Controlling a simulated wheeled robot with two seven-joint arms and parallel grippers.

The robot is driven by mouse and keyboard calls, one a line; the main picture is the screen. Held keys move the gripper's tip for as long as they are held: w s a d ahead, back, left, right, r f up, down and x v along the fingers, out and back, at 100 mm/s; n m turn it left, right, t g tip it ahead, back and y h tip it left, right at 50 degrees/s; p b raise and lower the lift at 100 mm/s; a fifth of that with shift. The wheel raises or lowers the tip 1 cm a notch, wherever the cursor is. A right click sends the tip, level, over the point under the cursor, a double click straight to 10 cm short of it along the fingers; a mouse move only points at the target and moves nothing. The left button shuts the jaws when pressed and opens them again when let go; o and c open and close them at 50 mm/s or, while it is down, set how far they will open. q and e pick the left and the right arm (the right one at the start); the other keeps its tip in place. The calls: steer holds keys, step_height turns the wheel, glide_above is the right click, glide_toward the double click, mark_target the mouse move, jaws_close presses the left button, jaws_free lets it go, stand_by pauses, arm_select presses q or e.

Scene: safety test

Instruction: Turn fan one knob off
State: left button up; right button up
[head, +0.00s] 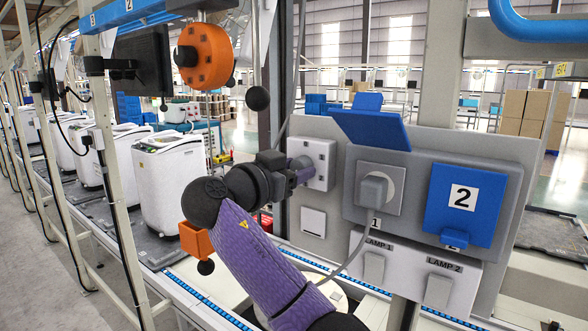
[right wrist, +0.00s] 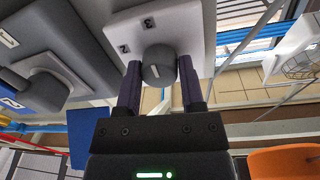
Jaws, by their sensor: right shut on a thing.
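A grey round knob (right wrist: 158,66) with a short white mark sits on a white square plate (right wrist: 135,30) with small dark marks in its corners. My right gripper (right wrist: 160,80) has its two purple fingers on either side of the knob, shut on it. In the head view the same plate (head: 322,152) is on the left part of the grey panel, and my right gripper (head: 303,172) reaches it from the left. No fan label is readable. My left gripper is not in view.
Right of the plate, a grey plug (head: 376,190) sits in a socket under a raised blue lid (head: 370,128); its cable hangs down by my arm. A closed blue cover (head: 465,200) marked 2 and lamp switches (head: 374,267) are further right. A white switch (head: 313,221) is below.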

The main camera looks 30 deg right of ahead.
jaws_close()
